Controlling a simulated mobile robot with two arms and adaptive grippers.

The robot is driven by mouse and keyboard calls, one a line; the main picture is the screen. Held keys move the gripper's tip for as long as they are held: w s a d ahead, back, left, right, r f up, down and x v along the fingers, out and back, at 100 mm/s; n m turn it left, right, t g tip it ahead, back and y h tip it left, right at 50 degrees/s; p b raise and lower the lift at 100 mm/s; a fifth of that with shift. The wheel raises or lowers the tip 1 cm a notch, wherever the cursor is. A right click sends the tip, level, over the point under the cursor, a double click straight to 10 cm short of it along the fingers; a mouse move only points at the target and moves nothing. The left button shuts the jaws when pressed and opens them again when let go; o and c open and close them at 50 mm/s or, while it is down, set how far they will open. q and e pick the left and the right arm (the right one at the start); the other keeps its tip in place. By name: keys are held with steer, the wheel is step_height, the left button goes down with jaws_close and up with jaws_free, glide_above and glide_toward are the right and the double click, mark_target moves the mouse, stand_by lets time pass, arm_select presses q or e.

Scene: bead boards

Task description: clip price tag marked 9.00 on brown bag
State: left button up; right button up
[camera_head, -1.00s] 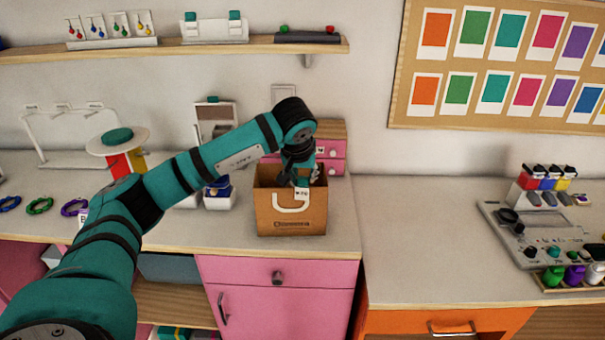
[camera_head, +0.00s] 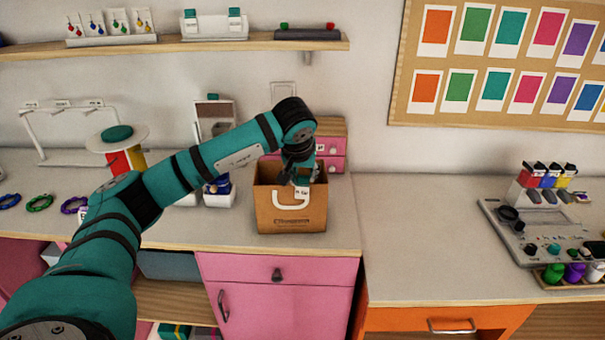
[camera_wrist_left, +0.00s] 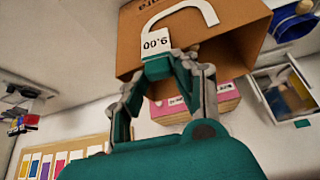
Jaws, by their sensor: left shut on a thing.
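The brown bag (camera_head: 291,217) stands upright on the counter with its white handle (camera_head: 290,201) on the front; it also shows in the left wrist view (camera_wrist_left: 228,32). My left gripper (camera_head: 302,180) is at the bag's top rim, shut on the price tag (camera_wrist_left: 156,43). The tag is white with a teal clip and reads 9.00, upside down in the left wrist view. The tag lies against the bag's front near the rim, beside the handle. Whether the clip grips the rim cannot be told. My right gripper is not in view.
A pink drawer box (camera_head: 331,147) stands behind the bag, and a mirror (camera_head: 215,117) behind left. A turntable-like stand (camera_head: 117,138) is further left. A grey device (camera_head: 540,230) sits at the right. The counter between bag and device is clear.

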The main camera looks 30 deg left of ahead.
arm_select(q)
steer(key=o, duration=1.3)
steer(key=shift+r+p, duration=3.1)
steer(key=shift+r, duration=0.9)
